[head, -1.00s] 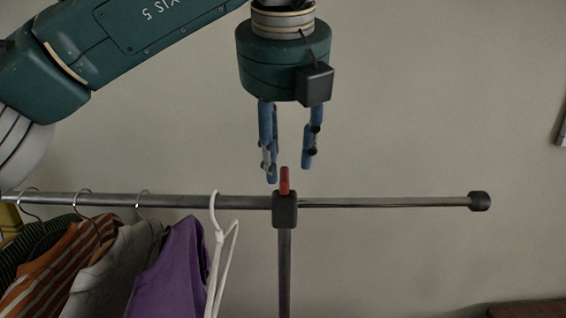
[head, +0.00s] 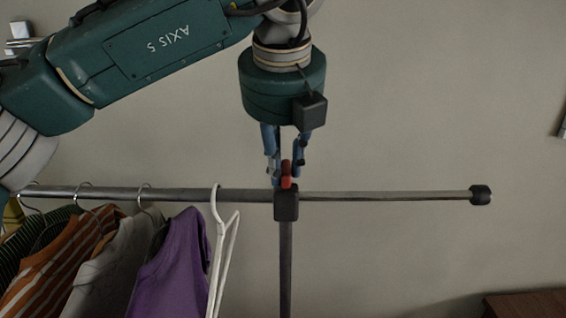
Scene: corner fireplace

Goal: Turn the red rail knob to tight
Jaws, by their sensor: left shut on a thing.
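The red rail knob (head: 287,182) sits on top of the black clamp (head: 286,204), where the upright post meets the horizontal rail (head: 390,196). My left gripper (head: 286,174) points down from above. Its blue fingers are shut on the red knob, one on each side, and hide part of it. Any tight mark on the knob is not visible. My right gripper is not in view.
Several garments hang on the rail at the left, among them a purple one (head: 170,265). An empty white hanger (head: 219,250) hangs just left of the post. The rail's right side is bare up to its black end cap (head: 480,195). A brown wooden piece (head: 525,305) shows at the lower right.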

